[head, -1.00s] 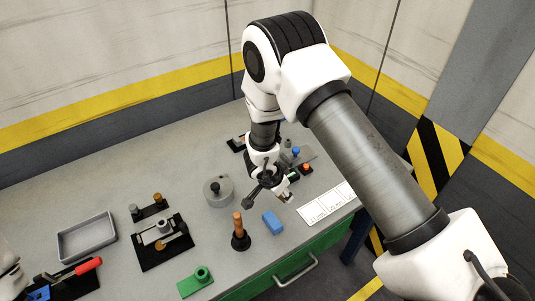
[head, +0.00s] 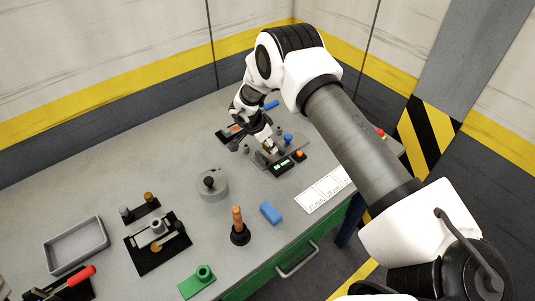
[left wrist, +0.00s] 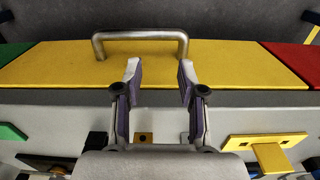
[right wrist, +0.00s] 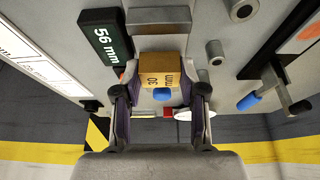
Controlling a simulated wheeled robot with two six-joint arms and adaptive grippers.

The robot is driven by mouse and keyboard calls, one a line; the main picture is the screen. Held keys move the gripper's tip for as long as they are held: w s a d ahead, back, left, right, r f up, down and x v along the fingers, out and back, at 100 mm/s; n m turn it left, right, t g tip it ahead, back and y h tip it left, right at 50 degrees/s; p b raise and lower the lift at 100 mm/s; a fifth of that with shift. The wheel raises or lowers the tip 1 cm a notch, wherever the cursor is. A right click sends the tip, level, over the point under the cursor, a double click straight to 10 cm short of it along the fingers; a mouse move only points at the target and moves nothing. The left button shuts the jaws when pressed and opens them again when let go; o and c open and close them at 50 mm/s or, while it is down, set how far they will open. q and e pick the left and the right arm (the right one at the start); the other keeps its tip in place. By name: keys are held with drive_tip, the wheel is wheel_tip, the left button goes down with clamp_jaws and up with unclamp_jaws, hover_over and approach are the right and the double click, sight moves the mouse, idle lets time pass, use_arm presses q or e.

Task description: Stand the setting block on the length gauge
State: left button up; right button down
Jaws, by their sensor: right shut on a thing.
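My right gripper (right wrist: 160,95) is shut on a brass-yellow setting block (right wrist: 160,68) with dark lettering on its face. In the head view the right gripper (head: 267,147) is over the grey length gauge (head: 262,160), just behind its dark display (head: 283,166). The display reads 56 mm and also shows in the right wrist view (right wrist: 104,36). I cannot tell whether the block touches the gauge. My left gripper (left wrist: 159,75) is open and empty, facing a yellow drawer front (left wrist: 220,65) with a metal handle; it is outside the head view.
A blue knob (head: 288,138) and an orange button (head: 299,154) are close to the right gripper.

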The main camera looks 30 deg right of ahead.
sight(268, 150)
use_arm(q)
drive_tip(key=shift+s+f+b, duration=0.2)
drive_tip(key=shift+f+b, duration=0.75)
drive_tip(key=shift+f, duration=0.15)
use_arm(e)
drive_tip(key=f, duration=0.3)
drive_tip(key=shift+d, duration=0.2)
use_arm(q)
drive_tip(key=shift+d, duration=0.1)
use_arm(e)
drive_tip(key=shift+f, duration=0.2)
use_arm(q)
drive_tip(key=shift+r, duration=0.1)
use_arm(e)
drive_tip(key=shift+d+r, duration=0.1)
use_arm(q)
drive_tip(key=shift+w, duration=0.1)
use_arm(e)
drive_tip(key=shift+w+f, duration=0.1)
drive_tip(key=shift+f, duration=0.1)
drive_tip(key=c, duration=0.9)
unclamp_jaws()
drive_tip(key=shift+r, duration=0.1)
drive_tip(key=shift+c, duration=0.2)
